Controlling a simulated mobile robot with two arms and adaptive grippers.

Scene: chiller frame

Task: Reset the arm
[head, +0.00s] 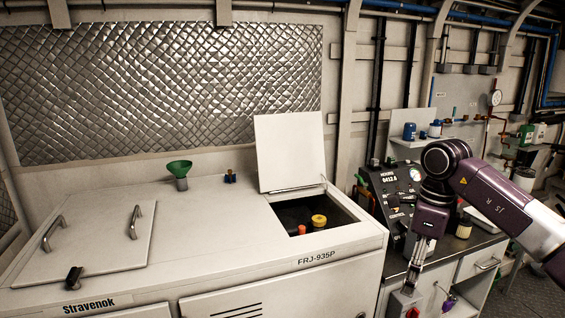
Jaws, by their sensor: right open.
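My right arm comes in from the right, bent, and its gripper (411,280) points down in front of the counter at the right of the chiller. The gripper is open, and I see nothing held in it. A small grey box with a red part (405,304) shows just below the fingertips; I cannot tell whether they touch it. The white chiller (220,235) stands to the left, clear of the gripper. Its square hatch lid (290,150) stands raised, and a red cap and a yellow cap (319,221) show inside the opening. My left gripper is not in view.
A green funnel (180,169) and a small blue fitting (230,177) stand on the chiller top. A black control panel (392,195) is behind my right gripper. A drawer (484,262) is at its right. Blue and white containers (410,131) stand on a shelf behind.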

